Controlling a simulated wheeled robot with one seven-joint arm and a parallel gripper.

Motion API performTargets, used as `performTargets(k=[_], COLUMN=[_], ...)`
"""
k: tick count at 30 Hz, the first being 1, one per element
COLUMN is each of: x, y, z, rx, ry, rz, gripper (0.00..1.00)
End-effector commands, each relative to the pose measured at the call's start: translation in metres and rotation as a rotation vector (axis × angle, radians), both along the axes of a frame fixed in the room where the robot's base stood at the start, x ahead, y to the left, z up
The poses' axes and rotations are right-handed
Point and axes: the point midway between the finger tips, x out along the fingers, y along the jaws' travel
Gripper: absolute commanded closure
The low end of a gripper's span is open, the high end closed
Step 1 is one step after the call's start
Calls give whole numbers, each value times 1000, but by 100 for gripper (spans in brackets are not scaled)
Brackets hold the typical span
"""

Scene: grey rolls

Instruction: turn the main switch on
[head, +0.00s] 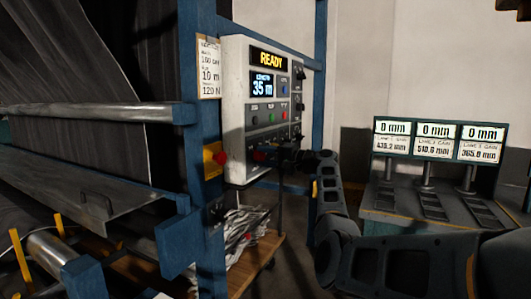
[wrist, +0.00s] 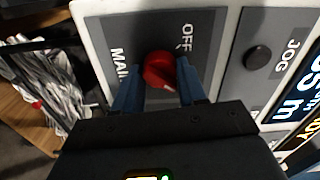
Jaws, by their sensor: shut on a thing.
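The main switch is a red rotary knob (wrist: 158,72) on a grey plate lettered MAIN and OFF, seen in the wrist view. My gripper (wrist: 159,80) has its two blue fingers on either side of the knob, shut on it. A small pale mark shows on the knob's lower part, away from the OFF lettering. In the head view the knob (head: 259,156) shows as a small red spot low on the white control panel (head: 233,110), with my gripper reaching it from the right. The fingers are too small to make out there.
The panel has a READY display (head: 268,59), a 35 m screen (head: 262,84) and several buttons. A JOG knob (wrist: 257,58) sits beside the switch plate. A red button on a yellow box (head: 213,159) is left of the panel. Blue posts frame the machine.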

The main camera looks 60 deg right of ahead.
Motion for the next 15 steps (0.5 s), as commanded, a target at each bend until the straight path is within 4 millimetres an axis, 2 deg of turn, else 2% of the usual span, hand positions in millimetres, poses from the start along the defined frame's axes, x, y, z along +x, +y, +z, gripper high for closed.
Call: performTargets(k=[6,15], x=[-1,-1], y=[-1,-2], z=[0,-1], rx=[95,141], ry=[7,12], rz=[-3,-4], gripper=[90,90])
